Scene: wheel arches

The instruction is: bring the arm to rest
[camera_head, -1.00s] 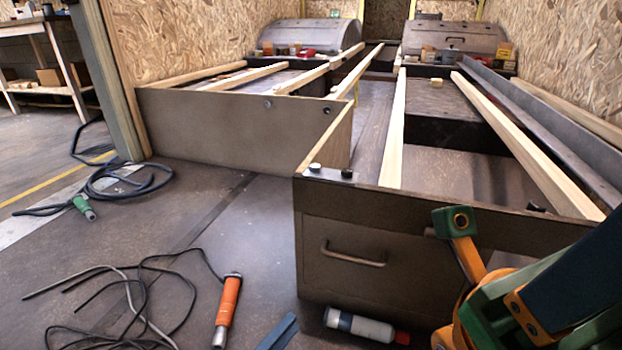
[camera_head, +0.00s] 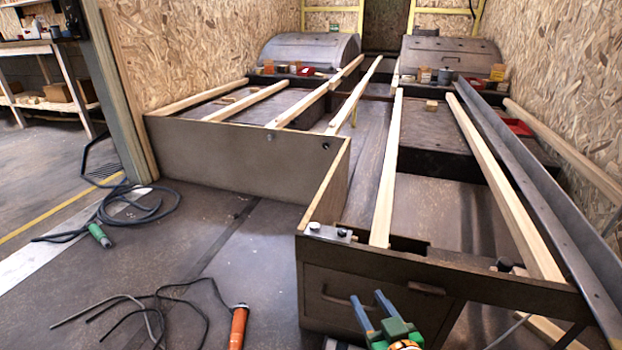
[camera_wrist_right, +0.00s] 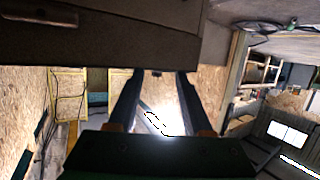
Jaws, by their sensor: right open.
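My right gripper (camera_head: 368,301) shows at the bottom of the head view, in front of the drawer front (camera_head: 330,303) of the right-hand cabinet. Its two blue-grey fingers are spread apart with nothing between them, above a green and orange body. In the right wrist view the two fingers (camera_wrist_right: 159,85) point away with an empty gap between them, below a dark panel edge. Most of the right arm is hidden below the head view's edge. My left gripper is in neither view.
The cabinet's front edge and drawer handle are close to the right gripper. Wooden slats (camera_head: 388,180) and a long metal rail (camera_head: 540,190) lie across the frames. An orange-handled tool (camera_head: 238,326) and cables (camera_head: 160,305) lie on the floor.

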